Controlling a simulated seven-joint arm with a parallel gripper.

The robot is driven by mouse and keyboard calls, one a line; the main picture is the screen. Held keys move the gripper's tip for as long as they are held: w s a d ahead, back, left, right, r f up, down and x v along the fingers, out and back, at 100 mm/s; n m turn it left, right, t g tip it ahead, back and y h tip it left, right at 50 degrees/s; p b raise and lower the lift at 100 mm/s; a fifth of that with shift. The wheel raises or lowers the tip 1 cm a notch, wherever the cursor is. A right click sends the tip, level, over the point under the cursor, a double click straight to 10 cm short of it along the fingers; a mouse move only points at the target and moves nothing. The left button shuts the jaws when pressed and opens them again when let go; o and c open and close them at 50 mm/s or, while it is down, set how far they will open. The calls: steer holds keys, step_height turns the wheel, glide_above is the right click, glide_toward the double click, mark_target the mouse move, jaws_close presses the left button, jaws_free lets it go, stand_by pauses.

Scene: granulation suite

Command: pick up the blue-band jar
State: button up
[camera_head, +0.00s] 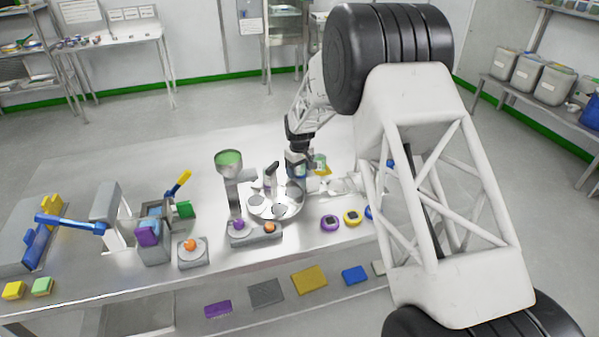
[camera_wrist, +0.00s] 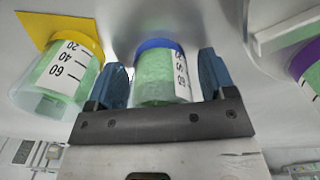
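The blue-band jar (camera_wrist: 160,80) is a clear jar with green contents, a white scale label and a blue band at its base end. In the wrist view it stands between the two fingers of my gripper (camera_wrist: 163,82). Narrow gaps show between the jar and both fingers, so the gripper looks open around it. The wrist picture is upside down. In the head view my gripper (camera_head: 297,163) is low over the table behind the round metal pan, and the blue-band jar is mostly hidden there.
A yellow-band jar (camera_wrist: 62,72) on a yellow mat (camera_wrist: 40,22) stands close beside my gripper. A purple-band jar (camera_wrist: 309,72) is on the other side, farther off. A round metal pan (camera_head: 290,207) and a green-topped funnel stand (camera_head: 229,161) are nearby on the table.

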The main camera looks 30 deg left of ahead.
steer(key=c, duration=1)
steer(key=shift+o, duration=0.2)
steer(key=shift+r, duration=5.05)
